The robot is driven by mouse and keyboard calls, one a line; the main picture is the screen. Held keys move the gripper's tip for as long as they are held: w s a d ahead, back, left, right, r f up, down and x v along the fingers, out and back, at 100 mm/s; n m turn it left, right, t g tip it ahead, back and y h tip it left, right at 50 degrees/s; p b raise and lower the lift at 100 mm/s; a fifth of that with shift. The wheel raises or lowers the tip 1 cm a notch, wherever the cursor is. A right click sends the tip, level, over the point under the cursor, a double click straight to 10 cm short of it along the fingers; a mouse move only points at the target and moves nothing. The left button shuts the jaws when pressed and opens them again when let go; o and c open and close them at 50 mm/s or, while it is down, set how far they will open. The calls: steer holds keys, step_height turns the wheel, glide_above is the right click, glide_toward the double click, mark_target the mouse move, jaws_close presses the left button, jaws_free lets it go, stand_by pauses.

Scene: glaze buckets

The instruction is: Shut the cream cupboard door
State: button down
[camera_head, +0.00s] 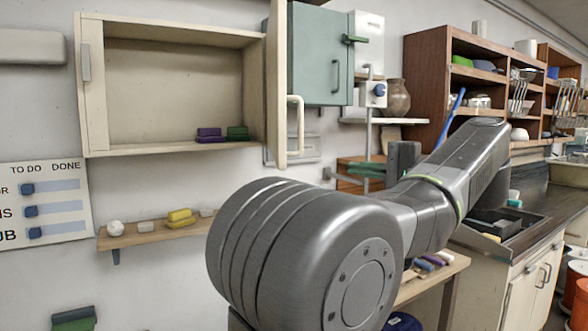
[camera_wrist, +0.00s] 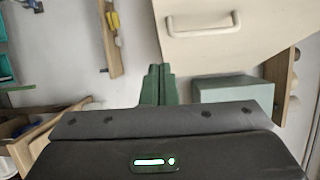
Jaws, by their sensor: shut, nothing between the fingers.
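The cream cupboard (camera_head: 95,85) hangs on the wall at upper left in the head view, with its front open. Its cream door (camera_head: 275,80) stands swung out from the right side, seen nearly edge-on, with a cream bar handle (camera_head: 295,125). In the wrist view the door (camera_wrist: 240,45) fills the upper right, with its handle (camera_wrist: 203,22) near the top. My gripper (camera_wrist: 160,68) is shut and empty; its green fingertips appear close to the door's lower left edge there. I cannot tell whether they touch it.
Purple (camera_head: 210,135) and green (camera_head: 237,133) blocks lie inside the cupboard. A teal cabinet (camera_head: 318,55) hangs right of the door. A small wooden shelf (camera_head: 135,236) with yellow blocks is below. Brown shelving (camera_head: 427,75) stands at the right.

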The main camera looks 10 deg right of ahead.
steer(key=s+a+p+x, duration=0.2)
steer(key=x, duration=1)
steer(key=shift+w+a+r+p, duration=0.2)
steer(key=shift+a+p, duration=0.15)
steer(key=shift+p, duration=0.05)
steer(key=shift+a, duration=0.1)
